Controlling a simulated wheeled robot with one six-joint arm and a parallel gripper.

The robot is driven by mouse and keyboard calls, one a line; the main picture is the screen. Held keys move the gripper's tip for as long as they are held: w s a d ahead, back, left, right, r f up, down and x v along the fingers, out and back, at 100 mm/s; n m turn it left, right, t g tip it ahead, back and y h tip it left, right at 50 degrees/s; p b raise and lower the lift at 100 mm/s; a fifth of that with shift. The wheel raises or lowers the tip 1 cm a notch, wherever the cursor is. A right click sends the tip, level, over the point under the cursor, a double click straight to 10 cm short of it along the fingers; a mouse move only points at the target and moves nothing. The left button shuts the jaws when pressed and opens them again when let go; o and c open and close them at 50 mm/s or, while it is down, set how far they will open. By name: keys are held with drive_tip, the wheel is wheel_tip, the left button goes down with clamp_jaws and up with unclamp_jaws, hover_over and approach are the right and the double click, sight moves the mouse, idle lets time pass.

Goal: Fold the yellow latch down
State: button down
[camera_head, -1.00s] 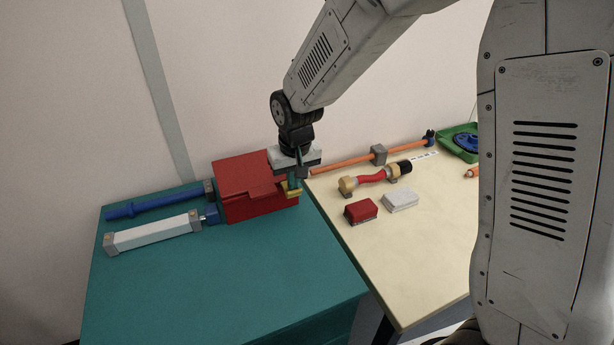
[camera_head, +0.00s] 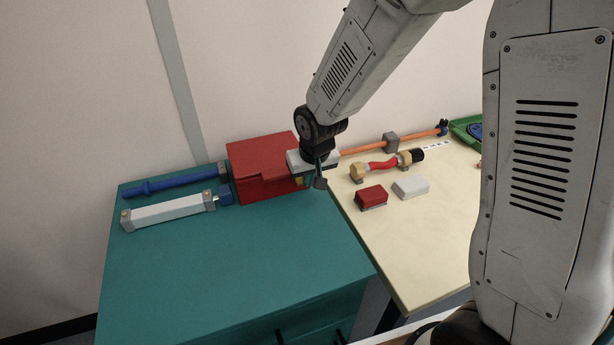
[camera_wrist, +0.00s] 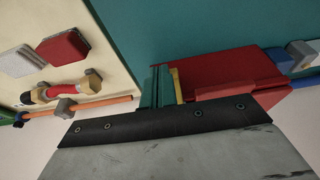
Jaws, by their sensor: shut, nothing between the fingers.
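The yellow latch (camera_head: 299,182) is at the right end of the red box (camera_head: 262,160) on the teal cabinet. In the head view only a small bit of it shows, mostly hidden by my gripper. In the wrist view the yellow latch (camera_wrist: 177,85) shows as a narrow strip between my teal fingers and the red box (camera_wrist: 225,75). My gripper (camera_head: 319,183) is shut and empty, pointing down close beside the latch. Its fingers also show together in the wrist view (camera_wrist: 157,88). I cannot tell whether they touch the latch, or its exact angle.
A blue rod (camera_head: 175,182) and a white bar (camera_head: 168,211) lie left of the box. On the cream table are a red block (camera_head: 371,197), a white block (camera_head: 410,187), a red-handled part (camera_head: 383,166) and an orange rod (camera_head: 365,148). The cabinet's front top is clear.

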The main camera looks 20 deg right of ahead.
drive_tip(key=shift+w, duration=0.1)
drive_tip(key=shift+w+a+r, duration=0.1)
drive_tip(key=shift+w+r, duration=0.25)
drive_tip(key=shift+w, duration=0.3)
drive_tip(key=shift+w+r, duration=0.1)
drive_tip(key=shift+r, duration=0.15)
wheel_tip(320, 180, up, 4)
drive_tip(key=s+r, duration=0.4)
drive_tip(key=s, duration=0.4)
drive_tip(key=shift+d, duration=0.4)
drive_tip(key=shift+s, duration=0.1)
